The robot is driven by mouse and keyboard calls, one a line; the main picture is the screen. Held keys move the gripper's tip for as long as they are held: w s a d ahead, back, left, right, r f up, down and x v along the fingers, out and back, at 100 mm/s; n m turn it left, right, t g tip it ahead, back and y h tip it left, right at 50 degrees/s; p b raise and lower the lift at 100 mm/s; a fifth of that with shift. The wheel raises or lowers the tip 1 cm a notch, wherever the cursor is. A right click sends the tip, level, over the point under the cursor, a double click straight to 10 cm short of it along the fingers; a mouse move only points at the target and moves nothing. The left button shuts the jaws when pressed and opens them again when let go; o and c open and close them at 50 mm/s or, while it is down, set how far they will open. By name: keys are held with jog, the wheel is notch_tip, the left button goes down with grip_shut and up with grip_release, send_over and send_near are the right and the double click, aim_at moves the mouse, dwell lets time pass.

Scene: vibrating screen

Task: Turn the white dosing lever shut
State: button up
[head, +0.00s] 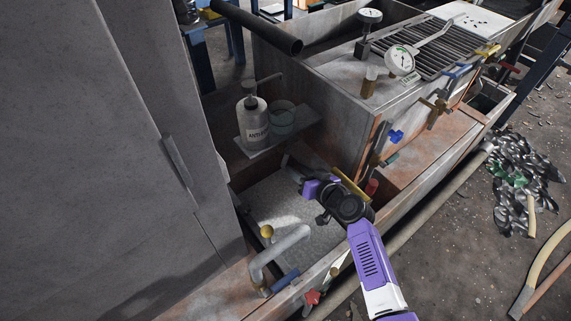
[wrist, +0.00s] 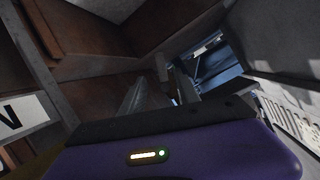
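A pale, whitish lever-like piece (head: 340,264) shows at the trough's front edge, just left of my arm in the head view. I cannot tell for sure that it is the white dosing lever. My gripper (head: 289,169) is over the trough, up and left of that piece and apart from it. It points toward the shelf side. In the wrist view the two grey fingers of my gripper (wrist: 161,88) stand apart with nothing seen between them. No white lever can be made out in the wrist view.
A bottle (head: 252,120) and a glass jar (head: 282,118) stand on a small shelf behind my gripper. A bent grey pipe (head: 277,249), a blue lever (head: 285,280) and a red knob (head: 312,297) are at lower left. A grey cabinet (head: 110,150) blocks the left.

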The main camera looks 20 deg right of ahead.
aim_at(285, 160)
jog(key=b+x, duration=0.2)
jog(key=x, duration=0.6)
jog(key=shift+w+a+r+b, duration=0.1)
jog(key=shift+w+b, duration=0.1)
jog(key=shift+b, duration=0.1)
grip_shut()
